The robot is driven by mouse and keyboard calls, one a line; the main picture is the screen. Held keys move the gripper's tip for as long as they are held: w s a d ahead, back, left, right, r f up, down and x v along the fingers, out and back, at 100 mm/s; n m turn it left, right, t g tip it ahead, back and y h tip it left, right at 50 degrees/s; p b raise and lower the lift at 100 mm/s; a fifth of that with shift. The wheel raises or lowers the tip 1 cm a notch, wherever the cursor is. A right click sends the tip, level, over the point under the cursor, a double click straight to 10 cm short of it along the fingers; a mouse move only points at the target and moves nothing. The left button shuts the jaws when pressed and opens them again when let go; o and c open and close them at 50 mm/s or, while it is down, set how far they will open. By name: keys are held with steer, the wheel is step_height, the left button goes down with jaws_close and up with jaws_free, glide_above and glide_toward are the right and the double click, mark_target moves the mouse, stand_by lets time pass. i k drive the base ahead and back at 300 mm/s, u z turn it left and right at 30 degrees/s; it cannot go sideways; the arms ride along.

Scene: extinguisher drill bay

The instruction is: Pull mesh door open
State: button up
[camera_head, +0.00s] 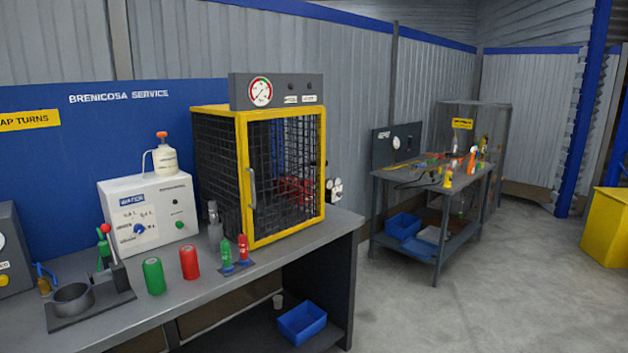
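The mesh door (289,176) is the yellow-framed front of a black mesh cage (217,170) on the grey workbench. It appears shut against its frame. A grey vertical handle (252,188) is on the door's left side. Through the mesh, something red (296,190) shows inside the cage, partly hidden. A dark panel with a round gauge (260,91) sits on top of the cage. My gripper is not in view.
On the workbench (215,279), small red and green bottles (243,247) stand in front of the cage. A red cylinder (189,262), a green cylinder (154,275) and a white control box (148,217) are to the left. A blue bin (302,323) is below.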

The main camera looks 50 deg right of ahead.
mark_target(246, 170)
steer(key=u, duration=0.9)
steer(key=k, duration=0.1)
steer(key=z, duration=2.35)
steer(key=k, duration=0.9)
steer(key=u, duration=0.15)
steer(key=i, duration=0.8)
